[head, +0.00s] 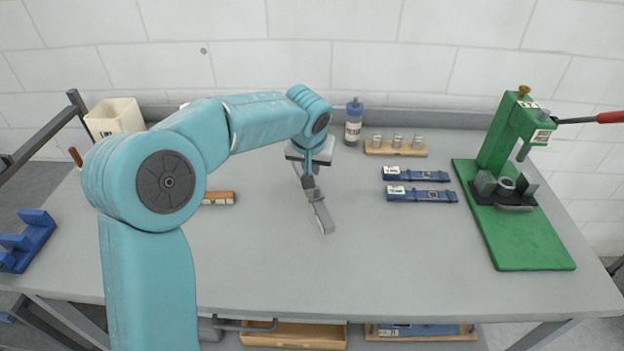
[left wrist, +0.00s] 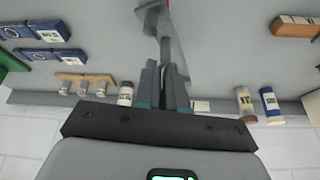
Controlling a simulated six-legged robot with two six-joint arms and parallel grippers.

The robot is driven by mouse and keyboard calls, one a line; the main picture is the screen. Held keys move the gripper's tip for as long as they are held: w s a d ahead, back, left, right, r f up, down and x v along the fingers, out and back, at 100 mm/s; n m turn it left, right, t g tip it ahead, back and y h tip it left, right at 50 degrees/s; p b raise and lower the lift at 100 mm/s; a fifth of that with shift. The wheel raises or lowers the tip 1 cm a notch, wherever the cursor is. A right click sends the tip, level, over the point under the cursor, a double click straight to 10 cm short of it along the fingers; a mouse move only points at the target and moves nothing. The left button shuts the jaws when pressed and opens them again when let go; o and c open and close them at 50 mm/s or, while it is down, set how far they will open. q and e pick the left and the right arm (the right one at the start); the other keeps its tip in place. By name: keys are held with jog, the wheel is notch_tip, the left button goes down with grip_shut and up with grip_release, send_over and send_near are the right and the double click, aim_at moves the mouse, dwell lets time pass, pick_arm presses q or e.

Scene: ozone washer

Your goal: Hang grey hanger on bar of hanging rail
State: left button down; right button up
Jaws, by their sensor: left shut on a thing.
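My left gripper (head: 309,182) points down above the middle of the table and is shut on the grey hanger. The grey hanger (head: 321,214) looks like a slim grey piece slanting down and right from the fingers in the head view. A dark rail (head: 37,138) slants along the left edge of the head view. It may be the hanging rail; I see only part of it. My right gripper is not in view.
A white bin (head: 116,117) stands at the back left. A green press (head: 523,240) stands far right. The front table is clear.

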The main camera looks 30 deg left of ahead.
aim_at(312, 191)
pick_arm(q)
notch_tip(312, 191, down, 5)
jog(key=shift+w+r, duration=0.1)
jog(key=shift+r, duration=0.2)
jog(key=shift+f, duration=0.2)
jog(key=c, duration=1.2)
grip_release()
jog(key=shift+r, duration=0.1)
